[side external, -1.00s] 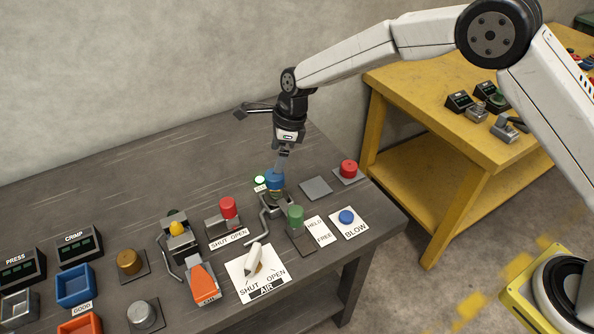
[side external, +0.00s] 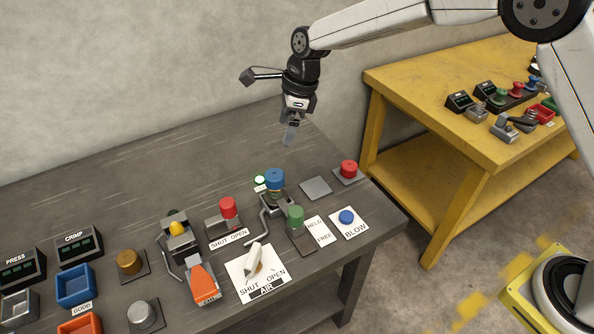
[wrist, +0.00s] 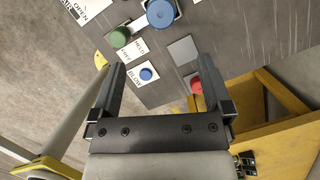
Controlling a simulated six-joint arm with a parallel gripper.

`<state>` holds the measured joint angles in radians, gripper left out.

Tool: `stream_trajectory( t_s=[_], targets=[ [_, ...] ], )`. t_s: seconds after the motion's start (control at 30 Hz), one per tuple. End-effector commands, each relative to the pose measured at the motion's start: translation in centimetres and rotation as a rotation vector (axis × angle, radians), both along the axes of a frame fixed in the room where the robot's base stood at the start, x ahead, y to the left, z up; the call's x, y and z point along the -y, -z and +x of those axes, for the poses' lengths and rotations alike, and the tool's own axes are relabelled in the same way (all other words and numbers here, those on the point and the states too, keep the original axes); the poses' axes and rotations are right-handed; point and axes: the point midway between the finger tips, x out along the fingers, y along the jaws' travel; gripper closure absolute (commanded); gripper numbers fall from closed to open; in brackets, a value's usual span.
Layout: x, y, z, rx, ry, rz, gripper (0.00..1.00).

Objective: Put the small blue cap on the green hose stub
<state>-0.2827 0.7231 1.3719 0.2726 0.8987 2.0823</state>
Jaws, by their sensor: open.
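The blue cap (side external: 275,177) sits upright on top of the holder with a bent metal handle (side external: 268,215). A narrow yellow-green band shows just below the cap; I cannot tell whether that is the green hose stub. A green cylinder (side external: 296,215) stands apart on a grey plate to the front right. The wrist view also shows the blue cap (wrist: 160,13) and the green cylinder (wrist: 120,37) beyond my fingertips. My gripper (side external: 291,134) is open and empty, above and slightly behind the cap, clear of it. Its two fingers (wrist: 161,66) show apart in the wrist view.
A blue button (side external: 346,217) on the BLOW card, a bare grey plate (side external: 317,187) and a red cylinder (side external: 348,168) lie to the right. A white lever (side external: 254,260) on the AIR card and a red cylinder (side external: 228,207) lie left. The back of the table is clear.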

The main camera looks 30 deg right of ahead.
Motion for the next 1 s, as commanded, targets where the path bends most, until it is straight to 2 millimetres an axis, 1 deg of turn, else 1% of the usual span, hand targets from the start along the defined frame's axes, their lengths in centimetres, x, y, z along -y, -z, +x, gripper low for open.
stream_trajectory(
  t_s=[0.27,0.37,0.47,0.67,0.87,1.0],
  targets=[
    [0.1,0.0,0.0,0.002,-0.005,-0.001,0.0],
    [0.4,-0.1,-0.2,0.011,-0.027,-0.007,0.0],
    [1.2,-0.1,-0.6,0.029,-0.074,-0.021,0.0],
    [4.0,-0.2,-2.5,0.09,-0.258,-0.075,0.0],
    [7.5,-0.2,-5.4,0.164,-0.519,-0.153,0.0],
    [9.8,0.0,-7.8,0.207,-0.709,-0.208,0.0]
  ],
)
